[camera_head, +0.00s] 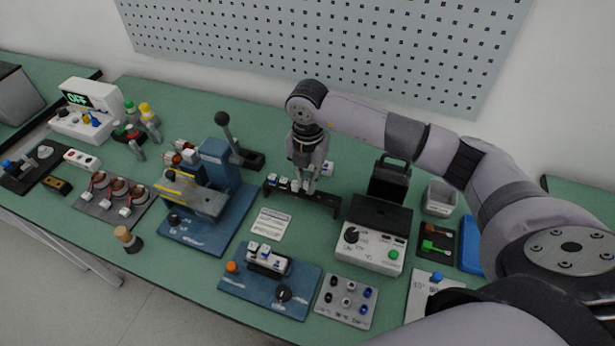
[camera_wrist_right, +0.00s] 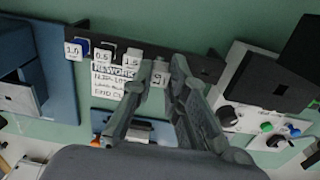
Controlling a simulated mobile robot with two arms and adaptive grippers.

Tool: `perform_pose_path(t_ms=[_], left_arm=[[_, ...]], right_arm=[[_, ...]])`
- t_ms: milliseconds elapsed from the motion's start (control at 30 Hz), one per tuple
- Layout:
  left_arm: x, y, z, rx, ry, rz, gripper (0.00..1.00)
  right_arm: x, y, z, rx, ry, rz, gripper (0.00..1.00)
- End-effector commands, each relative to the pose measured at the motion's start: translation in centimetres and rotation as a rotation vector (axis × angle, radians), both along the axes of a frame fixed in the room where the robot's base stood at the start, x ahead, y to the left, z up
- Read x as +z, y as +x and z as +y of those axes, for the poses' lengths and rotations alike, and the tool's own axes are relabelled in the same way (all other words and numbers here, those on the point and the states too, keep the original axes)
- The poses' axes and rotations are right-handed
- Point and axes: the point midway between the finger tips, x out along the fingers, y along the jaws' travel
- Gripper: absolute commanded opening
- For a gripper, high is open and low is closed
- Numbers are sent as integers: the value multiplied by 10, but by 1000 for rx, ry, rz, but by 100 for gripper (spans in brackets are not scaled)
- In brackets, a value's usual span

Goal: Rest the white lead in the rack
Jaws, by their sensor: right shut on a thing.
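The black rack (camera_head: 325,203) stands near the middle of the bench, a long low bar with several small white-faced pieces (camera_head: 283,183) on its left part. My right gripper (camera_head: 304,186) reaches down over the rack from above. In the right wrist view, my right gripper (camera_wrist_right: 160,84) is shut on a small whitish piece, which looks like the white lead (camera_wrist_right: 160,74). It is at the rack's bar (camera_wrist_right: 203,68), right of the pieces marked 1.0, 0.5 and 1.5. Whether it touches the rack I cannot tell. My left gripper is out of view.
A white card (camera_head: 271,223) lies in front of the rack. A blue-based press (camera_head: 214,172) stands left, and a grey test box (camera_head: 369,247) with knob and green button stands right. A blue fixture plate (camera_head: 248,287) and a socket panel (camera_head: 347,301) lie nearer the front.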

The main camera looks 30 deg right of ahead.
Motion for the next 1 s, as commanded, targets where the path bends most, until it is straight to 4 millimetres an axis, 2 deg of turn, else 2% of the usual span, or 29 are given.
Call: perform_pose_path(t_ms=[333,800,1000], left_arm=[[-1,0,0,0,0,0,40],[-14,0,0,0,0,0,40],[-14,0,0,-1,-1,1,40]], right_arm=[[-1,0,0,0,0,0,0],[-19,0,0,0,0,0,0],[-19,0,0,0,1,-1,0]])
